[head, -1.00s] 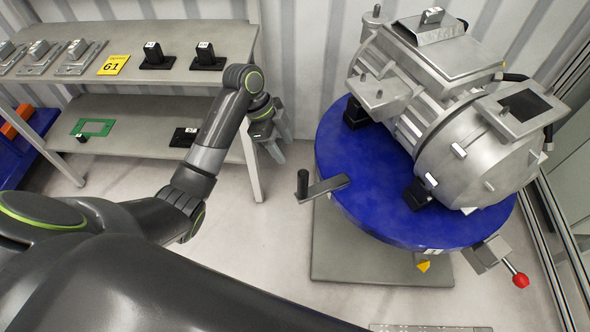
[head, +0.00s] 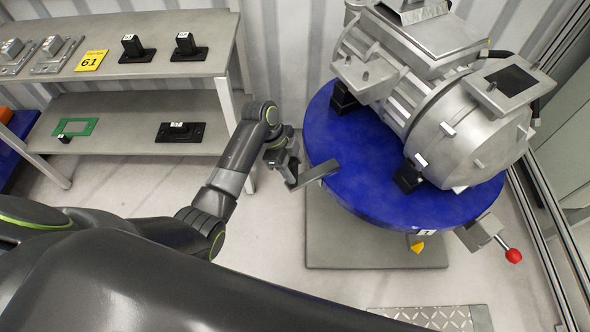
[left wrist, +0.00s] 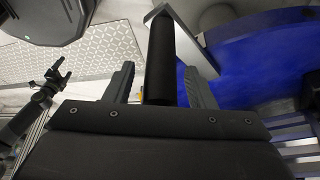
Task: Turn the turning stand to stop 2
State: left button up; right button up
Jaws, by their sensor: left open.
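The turning stand has a round blue top (head: 335,185) on a grey floor plate (head: 330,240). A grey crank arm (head: 317,173) sticks out from its left edge. The upright black handle of the crank (left wrist: 160,60) stands between the fingers of my left gripper (left wrist: 159,72). The fingers are open, with a gap on each side of the handle. In the head view my left gripper (head: 285,168) largely hides the handle. A white label (head: 426,232) sits on the front rim, above a yellow pointer (head: 417,247); its number is too small to be sure of.
A grey drive unit (head: 440,100) stands on the blue top. A red-knobbed lever (head: 513,256) juts out at the front right. A grey shelf (head: 190,100) stands at the left. A dark jointed shape (left wrist: 45,85) in the wrist view may be my right arm.

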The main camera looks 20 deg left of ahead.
pick_arm(q)
jog(key=shift+x, duration=1.05)
grip_shut()
